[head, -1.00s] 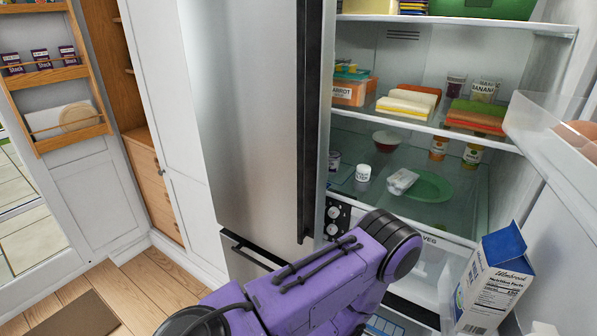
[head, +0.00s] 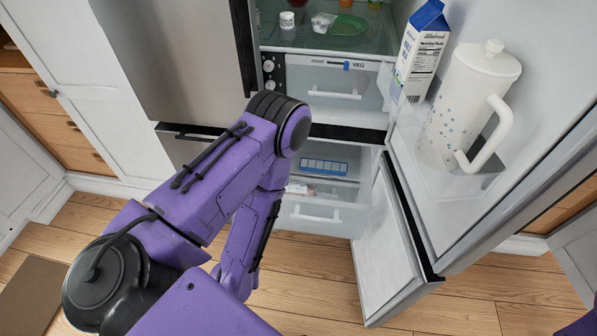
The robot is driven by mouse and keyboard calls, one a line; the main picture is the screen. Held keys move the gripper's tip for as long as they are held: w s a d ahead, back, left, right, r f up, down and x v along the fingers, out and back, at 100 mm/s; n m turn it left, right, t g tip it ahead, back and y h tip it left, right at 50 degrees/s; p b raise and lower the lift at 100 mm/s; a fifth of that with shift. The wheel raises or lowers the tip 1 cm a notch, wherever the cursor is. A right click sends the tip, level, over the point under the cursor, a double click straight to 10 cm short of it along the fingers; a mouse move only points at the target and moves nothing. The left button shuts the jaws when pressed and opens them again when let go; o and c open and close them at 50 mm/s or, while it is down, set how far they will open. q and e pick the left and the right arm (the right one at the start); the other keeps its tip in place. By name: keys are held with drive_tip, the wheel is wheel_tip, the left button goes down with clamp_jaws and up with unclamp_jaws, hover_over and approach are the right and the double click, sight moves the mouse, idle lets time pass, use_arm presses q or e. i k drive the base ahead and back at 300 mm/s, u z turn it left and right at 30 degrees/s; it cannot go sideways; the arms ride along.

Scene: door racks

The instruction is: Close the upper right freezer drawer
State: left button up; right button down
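The right freezer compartment is open below the fridge section. In it, a blue ice tray (head: 323,166) shows near the top, above a pale drawer front (head: 340,216) with a white bar handle. My arm covers the left part, and I cannot tell how far each drawer is pulled out. The freezer door (head: 385,240) is swung open to the right. My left arm crosses in front of the freezer's left side; its gripper is hidden. My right gripper is outside the picture.
Above, the fridge door stands open with a carton (head: 420,55) and a white pitcher (head: 470,105) in its shelf. A drawer marked VEG (head: 335,88) sits above the freezer. The left fridge door (head: 170,60) is shut. Wooden floor (head: 300,270) is clear in front.

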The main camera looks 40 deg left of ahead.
sight(364, 206)
drive_tip(key=k, duration=0.4)
drive_tip(key=z, duration=2.15)
drive_tip(key=k, duration=1.15)
drive_tip(key=u, duration=2)
drive_tip(key=i, duration=1)
